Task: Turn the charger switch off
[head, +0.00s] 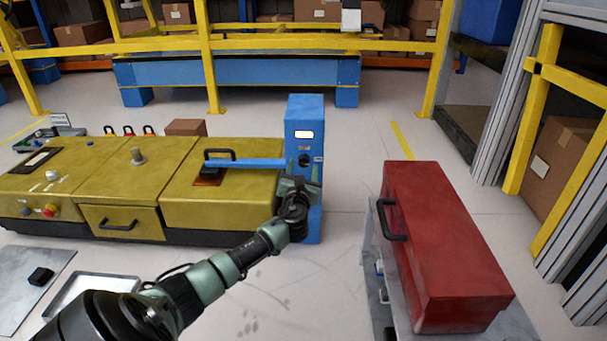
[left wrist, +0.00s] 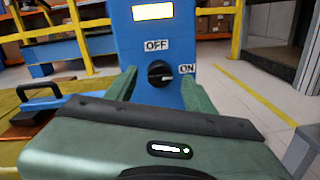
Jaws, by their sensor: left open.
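The blue charger post (head: 305,112) stands at the right end of the yellow dashboard unit. Its round black switch knob (left wrist: 160,73) shows in the left wrist view, with an OFF label (left wrist: 156,45) above it and an ON label (left wrist: 187,69) to its right. A light mark on the knob seems to point right, toward ON. In the head view the knob (head: 304,160) is just above my left gripper (head: 300,181). In the wrist view my left gripper (left wrist: 158,88) is open, its green fingers on either side of the knob, apparently not touching it. My right gripper is not in view.
A blue arm (head: 255,163) reaches left from the post over the yellow unit (head: 130,180). A red case (head: 445,245) with a black handle stands at the right. Open floor lies between the post and the case. Yellow rails (head: 400,46) run behind.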

